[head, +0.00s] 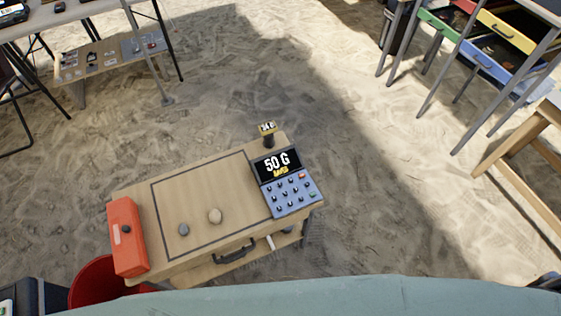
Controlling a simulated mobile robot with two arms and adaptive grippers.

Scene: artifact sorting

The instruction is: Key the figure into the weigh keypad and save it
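The weigh keypad (290,193) is a blue-grey panel with several dark keys, one red key and one green key, at the right end of a small wooden bench. Its black screen (277,166) reads "50 G" in white, with a small yellow word under it that looks like "SAVED". A small display on a short dark post (267,128) stands behind the keypad; its figure is too small to read surely. A grey stone (184,229) and a paler tan stone (215,215) lie apart on the bench top. Neither gripper shows in the head view.
An orange box (126,236) sits at the bench's left end, above a red bucket (97,283). Tables stand at the back left, and colored drawers (508,28) at the back right. A teal surface crosses the bottom edge. Sandy ground between is open.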

